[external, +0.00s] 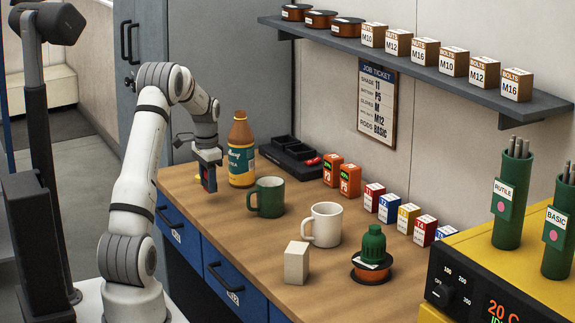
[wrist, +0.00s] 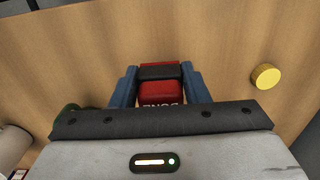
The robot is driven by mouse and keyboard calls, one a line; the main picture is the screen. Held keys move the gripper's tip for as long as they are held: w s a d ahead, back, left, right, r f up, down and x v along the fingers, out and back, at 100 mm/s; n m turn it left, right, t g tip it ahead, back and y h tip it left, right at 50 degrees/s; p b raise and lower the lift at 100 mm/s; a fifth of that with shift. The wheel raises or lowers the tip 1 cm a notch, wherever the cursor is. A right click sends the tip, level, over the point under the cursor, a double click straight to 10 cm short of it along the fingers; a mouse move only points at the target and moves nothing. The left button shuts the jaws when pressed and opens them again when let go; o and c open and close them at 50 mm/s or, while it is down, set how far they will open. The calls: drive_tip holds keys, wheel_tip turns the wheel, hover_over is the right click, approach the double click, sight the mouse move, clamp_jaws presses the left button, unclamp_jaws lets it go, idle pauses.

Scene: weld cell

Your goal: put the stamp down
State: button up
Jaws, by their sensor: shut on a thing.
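The stamp is a red block with a black part and white lettering; it shows in the wrist view (wrist: 163,94) between the two blue fingers of my gripper (wrist: 160,82). My gripper is shut on it. In the external view my gripper (external: 208,178) points down over the far left part of the wooden bench (external: 335,212), left of the brown bottle, and a little red of the stamp shows between the fingers. I cannot tell whether the stamp touches the bench or hangs just above it.
A yellow round piece (wrist: 266,77) lies near my gripper. The brown bottle (external: 241,160) and green mug (external: 267,197) stand close on the right. A white mug (external: 324,224), pale block (external: 296,262) and spool with a green bottle (external: 372,262) stand nearer. A shelf (external: 430,80) hangs behind.

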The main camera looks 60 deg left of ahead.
drive_tip(key=shift+f, duration=1.9)
drive_tip(key=shift+f, duration=0.2)
drive_tip(key=o, duration=1)
wheel_tip(320, 180, up, 12)
drive_tip(key=shift+r+b, duration=0.2)
drive_tip(key=shift+b, duration=0.1)
